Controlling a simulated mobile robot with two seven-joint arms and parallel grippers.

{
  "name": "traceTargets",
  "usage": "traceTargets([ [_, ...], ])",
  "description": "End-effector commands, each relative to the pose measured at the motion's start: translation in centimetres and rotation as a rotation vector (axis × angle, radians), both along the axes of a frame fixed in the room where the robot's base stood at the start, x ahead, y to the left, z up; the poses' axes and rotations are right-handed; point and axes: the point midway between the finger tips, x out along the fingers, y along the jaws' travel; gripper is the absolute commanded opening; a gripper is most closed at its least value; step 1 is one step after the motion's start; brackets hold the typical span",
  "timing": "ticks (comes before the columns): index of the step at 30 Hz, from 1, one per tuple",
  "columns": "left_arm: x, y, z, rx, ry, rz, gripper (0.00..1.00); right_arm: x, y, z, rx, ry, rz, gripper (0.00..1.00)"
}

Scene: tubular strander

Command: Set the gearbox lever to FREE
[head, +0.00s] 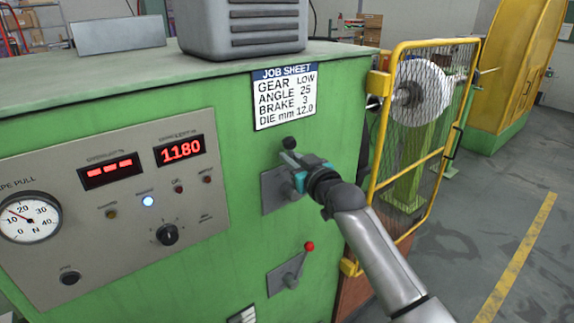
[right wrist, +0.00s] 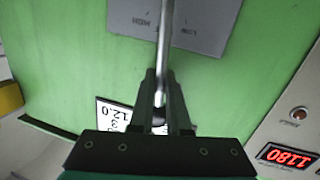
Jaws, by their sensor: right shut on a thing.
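The gearbox lever is a metal rod with a black knob (head: 289,143), on a grey plate (head: 270,192) on the green cabinet front. My right gripper (head: 292,162) is shut on the lever just below the knob and covers much of the rod and plate. In the right wrist view the rod (right wrist: 166,35) runs between the fingers (right wrist: 161,88), with the grey plate (right wrist: 215,22) behind it. Upside-down lettering on the plate shows on both sides of the rod, one mark looking like LOW. I cannot read a FREE mark. My left gripper is not in view.
A second lever with a red knob (head: 309,246) stands below. The job sheet (head: 284,97) above reads GEAR LOW. A control panel (head: 115,205) showing 1180 is at left. A yellow mesh guard (head: 412,125) stands close to the right of my arm.

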Motion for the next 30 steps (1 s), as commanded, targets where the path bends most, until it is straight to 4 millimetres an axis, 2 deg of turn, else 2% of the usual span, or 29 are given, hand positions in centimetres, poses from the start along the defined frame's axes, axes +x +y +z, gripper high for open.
traceTargets([
  [7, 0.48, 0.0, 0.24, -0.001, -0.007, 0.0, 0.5, 0.65, -0.93, 0.16, 0.071, 0.05, -0.002, 0.0],
  [23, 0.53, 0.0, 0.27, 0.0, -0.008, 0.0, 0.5, 0.8, -1.09, 0.14, 0.095, 0.068, -0.001, 0.0],
  [24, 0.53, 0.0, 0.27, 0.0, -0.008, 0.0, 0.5, 0.79, -1.08, 0.14, 0.094, 0.067, -0.001, 0.16],
  [30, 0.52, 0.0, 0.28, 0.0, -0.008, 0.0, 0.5, 0.78, -1.06, 0.12, 0.094, 0.067, -0.001, 0.38],
])
